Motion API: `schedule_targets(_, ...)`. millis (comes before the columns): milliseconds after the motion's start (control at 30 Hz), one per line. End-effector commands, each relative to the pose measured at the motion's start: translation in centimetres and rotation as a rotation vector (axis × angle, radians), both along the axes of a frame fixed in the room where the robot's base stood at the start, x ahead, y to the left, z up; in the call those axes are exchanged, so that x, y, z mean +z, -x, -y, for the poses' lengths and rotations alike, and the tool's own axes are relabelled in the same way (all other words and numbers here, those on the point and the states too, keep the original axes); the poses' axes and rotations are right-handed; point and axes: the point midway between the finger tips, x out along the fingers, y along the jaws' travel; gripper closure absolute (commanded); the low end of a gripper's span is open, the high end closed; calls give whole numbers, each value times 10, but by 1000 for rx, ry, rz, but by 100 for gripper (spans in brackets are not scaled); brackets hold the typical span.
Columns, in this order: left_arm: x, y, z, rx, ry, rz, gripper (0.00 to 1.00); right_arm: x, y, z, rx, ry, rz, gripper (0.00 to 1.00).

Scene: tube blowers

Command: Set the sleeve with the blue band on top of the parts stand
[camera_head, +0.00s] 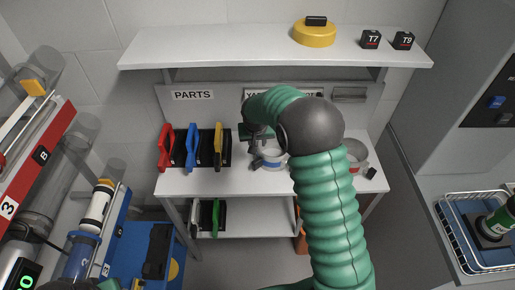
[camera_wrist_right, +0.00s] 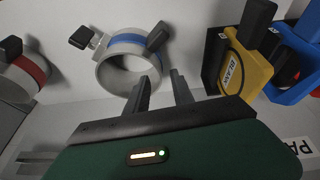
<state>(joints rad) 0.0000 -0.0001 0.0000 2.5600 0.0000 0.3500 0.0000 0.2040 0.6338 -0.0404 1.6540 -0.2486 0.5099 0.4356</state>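The sleeve with the blue band (camera_head: 268,162) is a short pale ring lying on the white work surface of the parts stand (camera_head: 240,183), partly hidden by my right arm. In the right wrist view the sleeve (camera_wrist_right: 112,75) has a blue band around it and dark-ended clamp parts on both sides. My right gripper (camera_head: 257,140) is above and beside it; in the wrist view its two fingers (camera_wrist_right: 160,80) are apart, with nothing between them. The fingertips are close to the ring's near right side; contact cannot be told. My left gripper's fingers do not show.
Red, blue and yellow holders (camera_head: 218,148) stand left of the sleeve. A red-banded sleeve (camera_head: 357,155) is to its right. The upper shelf (camera_head: 230,45) carries a yellow disc (camera_head: 315,34) and black T7 and T9 blocks; its left half is clear. A wire basket (camera_head: 470,262) is at right.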

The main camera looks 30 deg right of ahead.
Motion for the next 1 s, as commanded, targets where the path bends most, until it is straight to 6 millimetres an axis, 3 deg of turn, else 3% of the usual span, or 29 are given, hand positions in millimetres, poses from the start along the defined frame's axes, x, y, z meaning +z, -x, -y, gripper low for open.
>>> schedule_targets(167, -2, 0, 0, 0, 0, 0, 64, 23, 8, -6, 0, 0, -1, 71)
schedule_targets(267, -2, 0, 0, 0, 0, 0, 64, 28, 23, -24, 41, -13, -14, 71)
schedule_targets(367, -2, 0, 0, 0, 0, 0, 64, 29, 69, -68, 150, -42, -43, 71)
schedule_targets(500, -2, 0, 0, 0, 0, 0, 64, 21, 161, -129, 337, -77, -90, 71)
schedule_targets(633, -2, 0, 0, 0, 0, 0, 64, 11, 222, -157, 449, -90, -118, 71)
schedule_targets(733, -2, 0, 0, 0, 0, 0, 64, 7, 239, -162, 479, -92, -130, 71)
schedule_targets(1000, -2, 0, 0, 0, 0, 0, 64, 6, 240, -162, 479, -93, -132, 71)
